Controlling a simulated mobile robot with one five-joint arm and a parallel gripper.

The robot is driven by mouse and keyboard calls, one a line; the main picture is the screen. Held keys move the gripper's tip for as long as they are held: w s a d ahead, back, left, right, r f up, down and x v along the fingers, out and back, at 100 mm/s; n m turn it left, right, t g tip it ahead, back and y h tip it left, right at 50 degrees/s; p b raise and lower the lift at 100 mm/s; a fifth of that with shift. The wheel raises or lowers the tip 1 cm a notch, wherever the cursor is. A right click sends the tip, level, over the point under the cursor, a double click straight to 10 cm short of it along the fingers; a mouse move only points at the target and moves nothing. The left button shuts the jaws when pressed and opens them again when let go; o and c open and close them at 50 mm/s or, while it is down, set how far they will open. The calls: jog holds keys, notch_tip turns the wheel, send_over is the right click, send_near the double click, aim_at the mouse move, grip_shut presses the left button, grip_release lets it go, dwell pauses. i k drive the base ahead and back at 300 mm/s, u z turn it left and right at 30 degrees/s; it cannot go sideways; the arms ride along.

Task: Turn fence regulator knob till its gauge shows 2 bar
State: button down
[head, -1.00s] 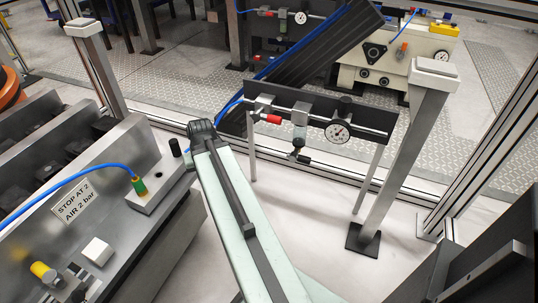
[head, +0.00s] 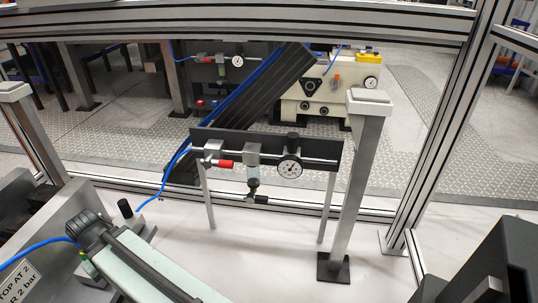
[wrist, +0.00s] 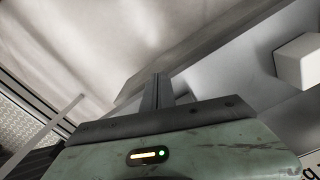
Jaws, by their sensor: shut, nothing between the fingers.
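The needle is too small to read surely. A red fitting (head: 226,164) and a small bowl unit (head: 253,172) sit left of the gauge. My gripper shows in the wrist view (wrist: 158,88), shut and empty, with its fingers together. It is far from the knob; the head view does not show its fingers.
A grey slanted post (head: 357,185) stands right of the regulator. Other gauges (head: 238,61) (head: 371,83) are beyond the fence. Pale floor before the regulator is clear.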

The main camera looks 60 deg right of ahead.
aim_at(291, 137)
jog(key=z, duration=1.95)
jog(key=k, duration=1.05)
jog(key=u, duration=0.2)
jog(key=i, duration=1.05)
